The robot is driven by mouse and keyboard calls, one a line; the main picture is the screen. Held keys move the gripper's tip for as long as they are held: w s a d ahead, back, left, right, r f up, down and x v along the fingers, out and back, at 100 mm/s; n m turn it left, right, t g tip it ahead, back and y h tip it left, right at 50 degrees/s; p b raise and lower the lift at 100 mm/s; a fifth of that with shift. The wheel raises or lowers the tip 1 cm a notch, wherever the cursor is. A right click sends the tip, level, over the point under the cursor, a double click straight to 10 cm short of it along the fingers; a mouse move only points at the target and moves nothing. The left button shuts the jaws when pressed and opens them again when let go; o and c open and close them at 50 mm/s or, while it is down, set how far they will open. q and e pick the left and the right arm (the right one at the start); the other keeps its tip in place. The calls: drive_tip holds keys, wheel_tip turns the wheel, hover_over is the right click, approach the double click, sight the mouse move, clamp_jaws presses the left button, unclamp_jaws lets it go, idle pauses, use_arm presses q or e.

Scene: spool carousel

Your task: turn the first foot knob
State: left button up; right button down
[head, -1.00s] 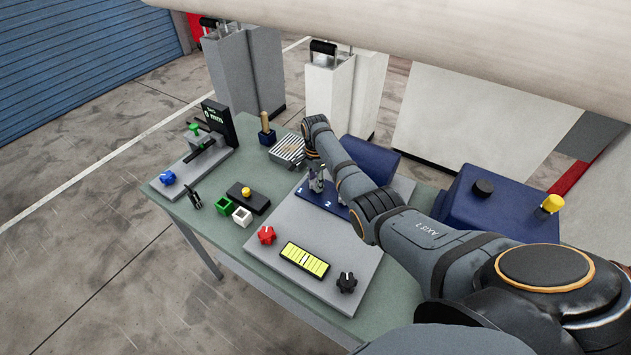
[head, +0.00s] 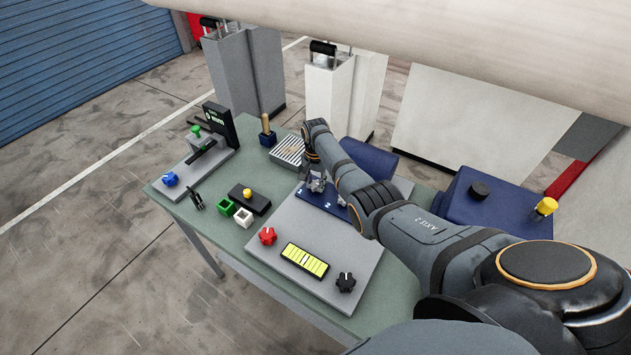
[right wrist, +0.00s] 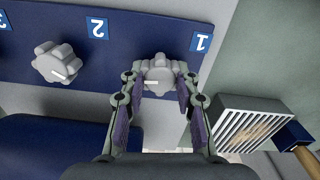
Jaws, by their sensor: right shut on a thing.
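The first foot knob (right wrist: 157,76) is a grey lobed knob with a pale pointer mark, on a dark blue strip (right wrist: 125,40) beside the label 1 (right wrist: 200,42). My right gripper (right wrist: 158,88) has its two fingers on either side of this knob and is shut on it. In the head view my right gripper (head: 316,182) is low over the blue strip, and its wrist and fingers hide the knob. A second grey knob (right wrist: 57,63) stands free beside the label 2 (right wrist: 97,28). My left gripper is not in view.
A grey slatted box (right wrist: 258,125) and a blue holder with a wooden handle (right wrist: 293,135) stand near the gripper. A red knob (head: 268,236), a yellow gauge (head: 305,260) and a black knob (head: 345,283) sit on the grey plate. A blue box (head: 495,205) stands at right.

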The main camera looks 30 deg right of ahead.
drive_tip(key=n+p, duration=0.1)
drive_tip(key=n, duration=0.5)
drive_tip(key=shift+r+n, duration=0.1)
drive_tip(key=shift+n, duration=0.2)
drive_tip(key=n, duration=0.3)
drive_tip(key=shift+n, duration=0.3)
drive_tip(key=n, duration=0.3)
drive_tip(key=shift+n, duration=0.3)
drive_tip(key=n, duration=0.7)
drive_tip(key=shift+w, duration=0.1)
drive_tip(key=n, duration=0.6)
drive_tip(key=shift+n, duration=0.3)
drive_tip(key=c, duration=1.2)
unclamp_jaws()
drive_tip(key=shift+o, duration=1.1)
